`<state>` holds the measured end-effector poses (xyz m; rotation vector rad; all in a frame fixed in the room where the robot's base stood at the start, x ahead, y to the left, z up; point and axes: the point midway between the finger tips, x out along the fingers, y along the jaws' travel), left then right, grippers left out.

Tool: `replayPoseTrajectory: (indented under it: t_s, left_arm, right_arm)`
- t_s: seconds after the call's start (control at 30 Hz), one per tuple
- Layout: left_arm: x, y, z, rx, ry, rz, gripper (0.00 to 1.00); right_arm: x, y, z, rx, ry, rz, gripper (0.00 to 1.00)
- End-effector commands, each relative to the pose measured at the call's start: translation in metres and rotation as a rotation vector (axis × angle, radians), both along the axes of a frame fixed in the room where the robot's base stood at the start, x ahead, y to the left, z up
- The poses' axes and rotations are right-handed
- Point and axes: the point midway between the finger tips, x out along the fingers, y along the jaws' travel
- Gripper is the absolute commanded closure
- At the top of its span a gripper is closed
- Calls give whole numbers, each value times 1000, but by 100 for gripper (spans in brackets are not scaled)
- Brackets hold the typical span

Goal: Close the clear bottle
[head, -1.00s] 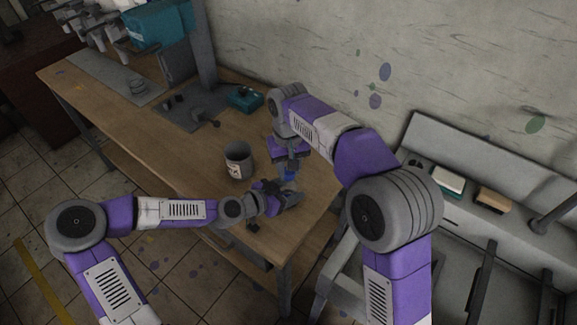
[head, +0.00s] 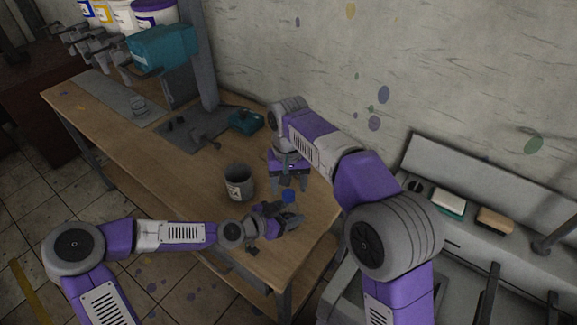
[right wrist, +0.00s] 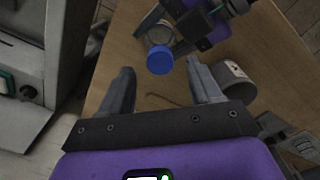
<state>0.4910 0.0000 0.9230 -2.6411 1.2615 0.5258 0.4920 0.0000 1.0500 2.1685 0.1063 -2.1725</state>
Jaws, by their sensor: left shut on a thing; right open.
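The clear bottle (right wrist: 159,34) is in the right wrist view, with a blue cap (right wrist: 160,60) on its top end. The blue cap (head: 289,196) also shows in the head view, but the bottle below it is mostly hidden there. My left gripper (head: 287,218) is shut on the bottle near the table's right end. My right gripper (head: 289,185) is open and empty, pointing down over the cap. In the right wrist view its fingers are spread wide, clear of the cap on both sides.
A grey can (head: 239,183) with a label stands on the wooden table (head: 140,146), left of the grippers. A teal box (head: 246,122) lies farther back by a machine. Bare tabletop surrounds the can.

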Motion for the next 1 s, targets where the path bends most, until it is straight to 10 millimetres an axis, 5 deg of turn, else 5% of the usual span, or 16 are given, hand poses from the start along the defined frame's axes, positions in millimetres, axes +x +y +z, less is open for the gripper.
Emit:
replayPoseTrajectory:
  t_s: [0.2,0.4,0.97,1.0]
  left_arm:
    - [0,0,0,0,0,1,100]
    - [0,0,0,0,0,1,100]
    - [0,0,0,0,0,1,100]
    - [0,0,0,0,0,1,36]
  right_arm:
    - [1,1,50,3,-6,0,37]
    - [1,1,79,1,-3,0,37]
    - [0,0,96,1,-1,0,37]
    - [0,0,96,1,-1,0,37]
